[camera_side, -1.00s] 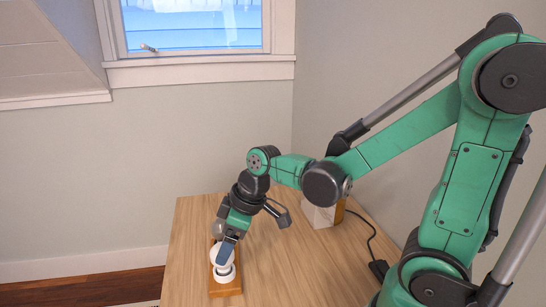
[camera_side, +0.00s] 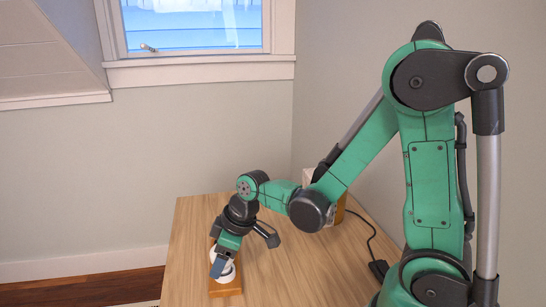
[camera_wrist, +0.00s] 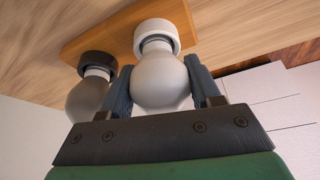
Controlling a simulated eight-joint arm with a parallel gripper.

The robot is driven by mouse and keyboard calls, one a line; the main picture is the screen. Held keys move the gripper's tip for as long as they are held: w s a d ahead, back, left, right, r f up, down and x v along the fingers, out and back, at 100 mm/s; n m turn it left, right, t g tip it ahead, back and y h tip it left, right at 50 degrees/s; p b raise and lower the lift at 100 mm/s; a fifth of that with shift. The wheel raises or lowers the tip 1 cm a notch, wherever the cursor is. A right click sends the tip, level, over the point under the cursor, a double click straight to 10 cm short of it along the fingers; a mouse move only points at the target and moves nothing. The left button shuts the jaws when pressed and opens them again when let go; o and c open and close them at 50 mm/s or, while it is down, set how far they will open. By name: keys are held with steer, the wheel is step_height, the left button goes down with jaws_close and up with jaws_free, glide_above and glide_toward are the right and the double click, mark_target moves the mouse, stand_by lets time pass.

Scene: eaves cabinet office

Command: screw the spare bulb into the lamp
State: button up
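A frosted bulb (camera_wrist: 159,80) sits between the two blue-grey fingers of my gripper (camera_wrist: 160,88) in the wrist view. Its pale neck points into a white round socket (camera_wrist: 157,28); I cannot tell how far in it is. A finger lies along each side of the bulb, very close or touching; contact is not clear. A second, greyer bulb (camera_wrist: 88,98) is left of it, outside the left finger, at a dark round holder (camera_wrist: 97,63). In the side view my gripper (camera_side: 219,268) reaches down over the white socket and hides most of the bulb.
Both holders stand on a small wooden board (camera_side: 226,291) near the table's left edge. A white and wood block (camera_side: 339,211) stands behind my arm, and a black cord (camera_side: 369,238) runs along the table.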

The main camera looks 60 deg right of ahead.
steer(key=shift+c, duration=0.4)
steer(key=shift+r, duration=0.15)
step_height(320, 180, up, 18)
steer(key=s+d+m+h, duration=0.1)
steer(key=s+d+m, duration=0.1)
steer(key=d, duration=0.8)
steer(key=s+d+m+h, duration=0.1)
steer(key=s+d+m, duration=0.2)
steer(key=d, duration=0.7)
steer(key=s+d+m+h, duration=0.2)
steer(key=d+m, duration=0.4)
steer(key=d, duration=0.4)
steer(key=shift+s+r, duration=0.2)
steer(key=shift+s, duration=0.4)
steer(key=shift+f, duration=2.9)
steer(key=shift+f, duration=1.2)
